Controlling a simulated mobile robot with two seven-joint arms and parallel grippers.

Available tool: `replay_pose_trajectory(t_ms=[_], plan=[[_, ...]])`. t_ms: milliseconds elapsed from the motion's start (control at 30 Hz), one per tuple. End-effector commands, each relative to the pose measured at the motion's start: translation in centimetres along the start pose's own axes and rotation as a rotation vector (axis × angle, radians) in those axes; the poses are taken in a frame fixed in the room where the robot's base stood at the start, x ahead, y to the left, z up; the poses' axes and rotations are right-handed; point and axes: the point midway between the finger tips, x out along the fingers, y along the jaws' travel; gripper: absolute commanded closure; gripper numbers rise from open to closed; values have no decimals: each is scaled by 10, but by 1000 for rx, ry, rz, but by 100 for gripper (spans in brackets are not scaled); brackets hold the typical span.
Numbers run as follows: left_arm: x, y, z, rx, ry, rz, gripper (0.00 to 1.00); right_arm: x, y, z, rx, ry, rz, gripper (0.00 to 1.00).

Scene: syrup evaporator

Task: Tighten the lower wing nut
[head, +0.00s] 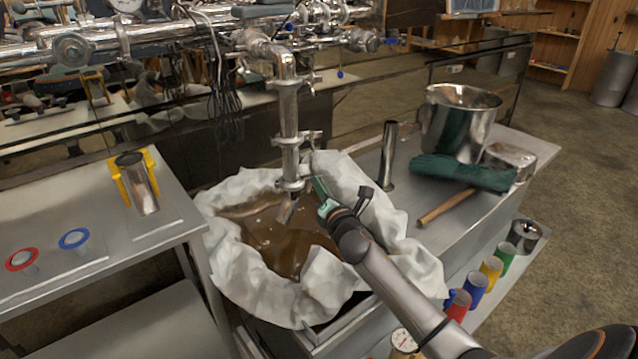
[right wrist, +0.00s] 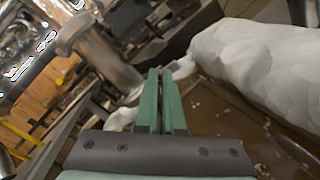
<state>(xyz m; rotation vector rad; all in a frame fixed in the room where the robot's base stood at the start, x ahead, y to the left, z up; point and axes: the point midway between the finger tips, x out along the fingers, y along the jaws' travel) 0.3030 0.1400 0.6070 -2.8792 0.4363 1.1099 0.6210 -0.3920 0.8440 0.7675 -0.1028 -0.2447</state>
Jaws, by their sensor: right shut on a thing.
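A vertical steel pipe (head: 289,125) hangs down over a cloth-lined pan of brown syrup (head: 270,235). Its lower clamp (head: 288,185) sits just above the angled spout (head: 287,210). My right gripper (head: 317,182) reaches in from the lower right, with its green fingertips just right of the lower clamp. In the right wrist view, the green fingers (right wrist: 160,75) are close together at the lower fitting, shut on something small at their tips. That is where the lower wing nut sits, but the fingers hide it and I cannot make out its shape. My left gripper is not in view.
White cloth (head: 235,285) drapes around the pan. A steel cylinder (head: 388,155), a steel pot (head: 458,120), green gloves (head: 460,172) and a wooden-handled tool (head: 445,206) lie on the right bench. Coloured cups (head: 476,288) stand lower right. The left table (head: 90,200) has open room.

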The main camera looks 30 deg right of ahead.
Motion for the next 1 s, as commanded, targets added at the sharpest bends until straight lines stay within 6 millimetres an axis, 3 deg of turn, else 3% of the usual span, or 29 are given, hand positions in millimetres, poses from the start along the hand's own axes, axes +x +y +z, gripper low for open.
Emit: replay_pose_trajectory(t_ms=[33,1000], plan=[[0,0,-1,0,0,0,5,-2,-3,-8,47,14,-7,100],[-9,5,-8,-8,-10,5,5,-2,-9,-14,972,15,-8,100]])
